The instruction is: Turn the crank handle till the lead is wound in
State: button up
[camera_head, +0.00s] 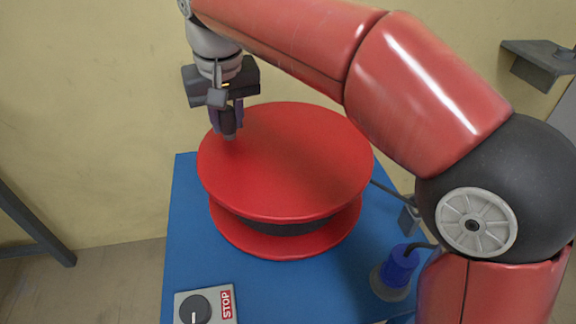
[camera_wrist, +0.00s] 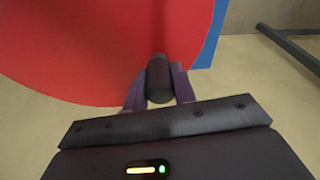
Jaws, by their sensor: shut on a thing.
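A red reel (camera_head: 290,165) with two round flanges stands on a blue table (camera_head: 185,230). Dark lead (camera_head: 275,228) shows wound between the flanges. The black crank handle (camera_head: 229,124) stands up near the left rim of the top flange. My gripper (camera_head: 227,118) reaches down to it from above and is shut on it. In the wrist view the handle (camera_wrist: 159,80) sits between the two purple fingers of my gripper (camera_wrist: 158,88), over the edge of the red flange (camera_wrist: 80,50). A blue plug (camera_head: 399,268) with a dark cable stands at the right of the table.
A grey box with a dial and a red STOP label (camera_head: 206,305) sits at the table's front left. A grey bracket (camera_head: 408,215) is at the table's right edge. A yellow wall (camera_head: 90,120) stands behind. A grey shelf-like fixture (camera_head: 540,62) is at upper right.

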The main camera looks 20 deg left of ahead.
jog(key=w, duration=0.2)
jog(key=w+d, duration=0.1)
jog(key=w, duration=0.4)
jog(key=shift+d, duration=0.4)
jog(key=shift+w+d, duration=1.65)
jog(key=shift+d, duration=0.15)
jog(key=o, duration=0.9)
jog(key=shift+w+d, duration=0.15)
jog(key=shift+c, duration=0.2)
jog(key=o, duration=1)
jog(key=shift+o, duration=0.2)
notch_tip(320, 180, up, 8)
jog(key=shift+s, duration=0.2)
